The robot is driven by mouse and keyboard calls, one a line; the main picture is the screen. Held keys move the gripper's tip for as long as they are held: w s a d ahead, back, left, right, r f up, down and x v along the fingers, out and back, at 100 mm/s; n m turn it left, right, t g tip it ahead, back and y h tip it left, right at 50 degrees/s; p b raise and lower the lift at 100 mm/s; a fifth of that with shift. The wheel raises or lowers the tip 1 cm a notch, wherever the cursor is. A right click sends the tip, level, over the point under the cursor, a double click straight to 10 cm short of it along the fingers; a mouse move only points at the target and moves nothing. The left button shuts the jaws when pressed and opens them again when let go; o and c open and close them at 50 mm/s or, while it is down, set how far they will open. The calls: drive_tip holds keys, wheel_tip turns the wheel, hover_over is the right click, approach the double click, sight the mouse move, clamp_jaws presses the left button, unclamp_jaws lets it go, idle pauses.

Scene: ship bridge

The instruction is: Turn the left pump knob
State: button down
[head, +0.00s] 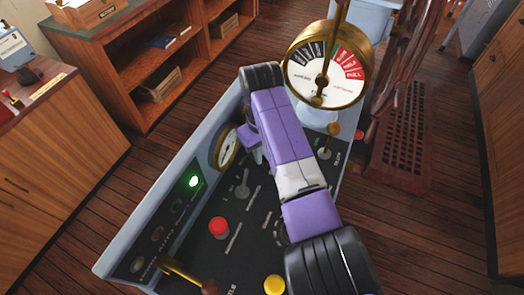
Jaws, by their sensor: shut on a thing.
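The dark console top carries the controls. A grey lever-like control (242,184) stands in its middle, left of my arm. A second control (325,153) with a brass-coloured ball above it stands on the right, past my arm. I cannot tell which control is the left pump knob, as the labels are too small to read. My purple arm reaches over the console and bends down near the round gauge (226,147). A small purple part shows beside that gauge. My gripper's jaws are hidden behind the arm, and so is whatever lies between them.
A red button (217,226), a yellow knob (274,285) and a brass lever (183,272) stand on the near console. A green lamp (194,181) is lit on its left face. A brass telegraph (326,66) rises close to my arm's far end. Wooden shelves (150,60) stand behind.

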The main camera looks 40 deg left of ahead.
drive_tip(key=shift+a+r, duration=0.1)
idle(0.3)
drive_tip(key=c, duration=1.5)
unclamp_jaws()
drive_tip(key=shift+o, duration=0.2)
drive_tip(key=shift+r+b, duration=0.75)
drive_tip(key=shift+r, duration=3.1)
